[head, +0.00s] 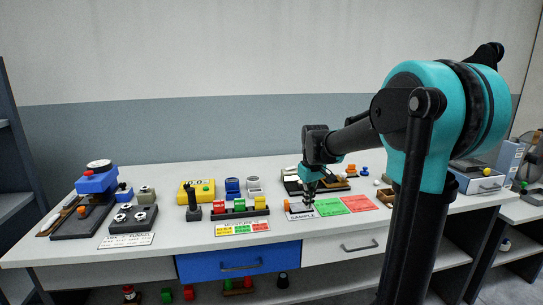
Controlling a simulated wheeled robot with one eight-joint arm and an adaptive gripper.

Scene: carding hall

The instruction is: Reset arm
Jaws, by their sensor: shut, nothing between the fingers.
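My gripper (309,196) is shut with nothing in it. It points down low over the white bench, close to a small white card with printed letters (299,217). A small orange piece (287,205) lies just left of the fingers. My arm reaches in from the right and hides part of the bench behind it. I cannot tell whether the fingertips touch the card.
A green card (331,207) and a red card (360,203) lie right of the gripper. Left are a rack of coloured blocks (240,212), a black joystick (193,212), a yellow box (197,191) and a blue device (97,182). The bench (170,245) has a blue drawer (238,262).

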